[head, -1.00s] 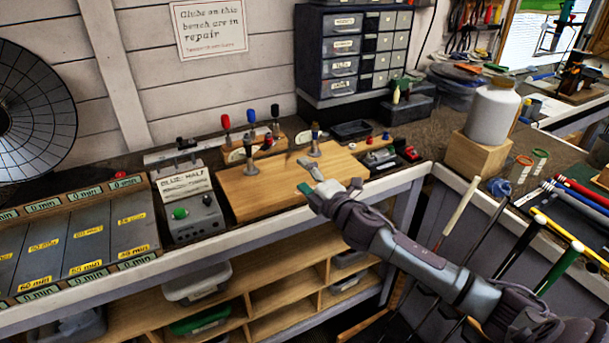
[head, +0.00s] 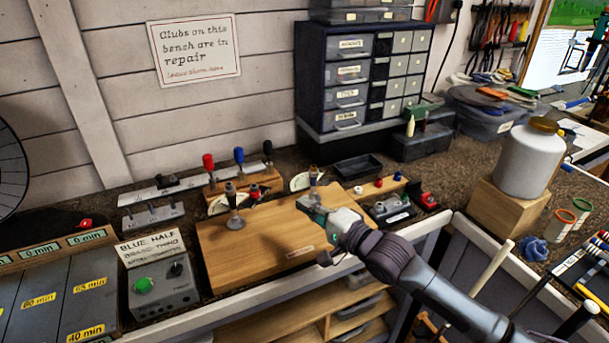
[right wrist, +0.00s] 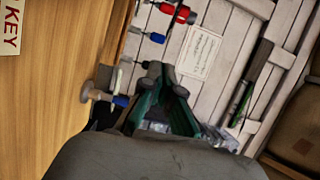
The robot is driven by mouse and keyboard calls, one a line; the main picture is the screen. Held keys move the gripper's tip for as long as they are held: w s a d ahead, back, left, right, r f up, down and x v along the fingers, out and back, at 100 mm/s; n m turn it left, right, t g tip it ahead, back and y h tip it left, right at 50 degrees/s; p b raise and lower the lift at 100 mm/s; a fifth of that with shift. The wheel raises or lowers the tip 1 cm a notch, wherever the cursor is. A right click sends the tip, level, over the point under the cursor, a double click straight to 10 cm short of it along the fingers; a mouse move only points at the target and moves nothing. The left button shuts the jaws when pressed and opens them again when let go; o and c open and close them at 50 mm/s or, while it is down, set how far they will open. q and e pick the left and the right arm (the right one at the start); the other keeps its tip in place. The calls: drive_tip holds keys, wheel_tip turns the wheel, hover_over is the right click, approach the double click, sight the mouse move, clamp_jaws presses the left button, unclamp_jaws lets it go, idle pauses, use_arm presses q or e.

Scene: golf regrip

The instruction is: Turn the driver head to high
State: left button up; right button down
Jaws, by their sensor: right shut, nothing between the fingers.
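A short post with a dark blue cap (head: 314,176) stands at the back right of the wooden board (head: 270,262), beside a white dial (head: 300,181). A grey post on a round foot (head: 236,222) stands on the board's left part. I cannot tell which piece is the driver head. My right gripper (head: 317,207) is shut and empty, low over the board's right part, just in front of the blue-capped post. In the right wrist view, its green fingers (right wrist: 166,80) point towards the wall. A post with a blue band (right wrist: 120,100) is left of them. My left gripper is not in view.
Red, blue and black handled drivers (head: 238,156) stand in a rack behind the board. A black tray (head: 358,168) and a white jar (head: 528,160) are at the right.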

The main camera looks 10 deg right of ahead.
sight(249, 203)
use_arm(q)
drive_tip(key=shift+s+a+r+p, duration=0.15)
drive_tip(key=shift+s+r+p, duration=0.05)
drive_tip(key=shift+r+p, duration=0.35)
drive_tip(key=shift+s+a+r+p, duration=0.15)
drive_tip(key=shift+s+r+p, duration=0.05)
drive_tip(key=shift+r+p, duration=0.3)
use_arm(e)
drive_tip(key=x, duration=0.9)
drive_tip(key=shift+a+r+m, duration=0.2)
drive_tip(key=shift+a+m, duration=0.1)
drive_tip(key=shift+a, duration=0.2)
drive_tip(key=shift+w, duration=0.15)
